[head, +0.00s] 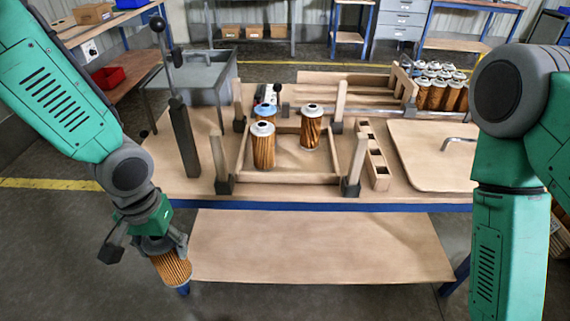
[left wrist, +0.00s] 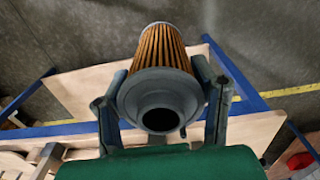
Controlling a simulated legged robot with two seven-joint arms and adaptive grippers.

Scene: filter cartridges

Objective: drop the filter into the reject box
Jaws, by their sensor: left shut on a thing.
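A filter (head: 172,268) with orange-brown pleats and a grey end cap hangs from my left gripper (head: 163,246), over the floor in front of the table's left end. In the left wrist view the same filter (left wrist: 163,85) sits between the two fingers of my left gripper (left wrist: 163,110), its round cap with a dark hole facing the camera. The fingers are shut on it. My right arm comes in at the right, but its gripper is out of view. No container is marked as the reject box; a grey open box (head: 222,75) stands behind the table's left end.
The table (head: 300,203) has a wooden frame (head: 285,178) with upright posts and several filters (head: 263,150). A black lever (head: 182,130) rises at its left. More filters (head: 435,90) stand back right. A red bin (head: 108,77) lies on the left shelf. Floor at front left is clear.

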